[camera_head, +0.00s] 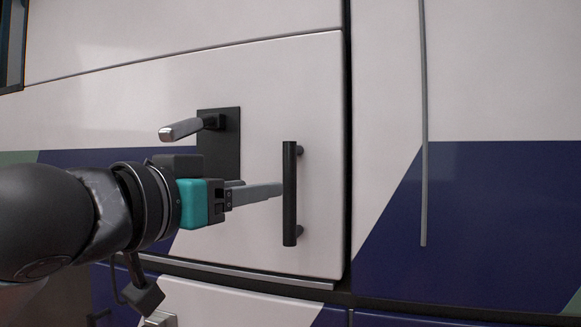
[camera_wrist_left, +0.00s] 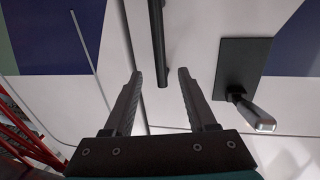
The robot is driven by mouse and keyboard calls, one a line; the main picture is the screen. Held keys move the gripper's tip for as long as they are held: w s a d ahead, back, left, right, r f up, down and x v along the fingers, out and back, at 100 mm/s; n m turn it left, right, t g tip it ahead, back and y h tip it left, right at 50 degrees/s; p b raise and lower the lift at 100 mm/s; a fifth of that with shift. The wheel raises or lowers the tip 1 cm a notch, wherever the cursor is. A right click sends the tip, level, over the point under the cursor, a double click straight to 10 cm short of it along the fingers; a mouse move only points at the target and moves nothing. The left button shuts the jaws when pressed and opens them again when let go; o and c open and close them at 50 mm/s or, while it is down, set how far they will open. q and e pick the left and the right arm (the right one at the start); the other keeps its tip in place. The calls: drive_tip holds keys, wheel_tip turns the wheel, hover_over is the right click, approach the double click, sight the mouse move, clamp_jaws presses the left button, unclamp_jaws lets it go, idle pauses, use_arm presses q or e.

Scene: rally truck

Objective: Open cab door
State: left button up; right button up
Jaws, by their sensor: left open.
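The cab door (camera_head: 265,85) is a white and blue panel, and it looks shut, with a dark gap along its right edge. A black vertical bar handle (camera_head: 290,215) stands out near that edge. It also shows in the left wrist view (camera_wrist_left: 157,30). Left of it is a lever handle (camera_head: 182,129) with a shiny grip on a black plate (camera_head: 231,150). My left gripper (camera_head: 281,189) is open at the bar's mid-height. In the left wrist view the bar appears between its two fingers (camera_wrist_left: 160,74); contact cannot be told. My right gripper is out of view.
A thin grey vertical rod (camera_head: 423,120) runs down the body panel right of the door. A ledge (camera_head: 240,277) lies under the door. A red frame structure (camera_wrist_left: 25,135) shows at the left of the left wrist view.

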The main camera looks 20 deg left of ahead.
sight(286, 184)
use_arm(q)
drive_tip(key=p+x, duration=0.1)
drive_tip(key=x, duration=0.9)
drive_tip(key=shift+w+d, duration=0.15)
drive_tip(key=shift+w, duration=0.1)
clamp_jaws()
idle(1.0)
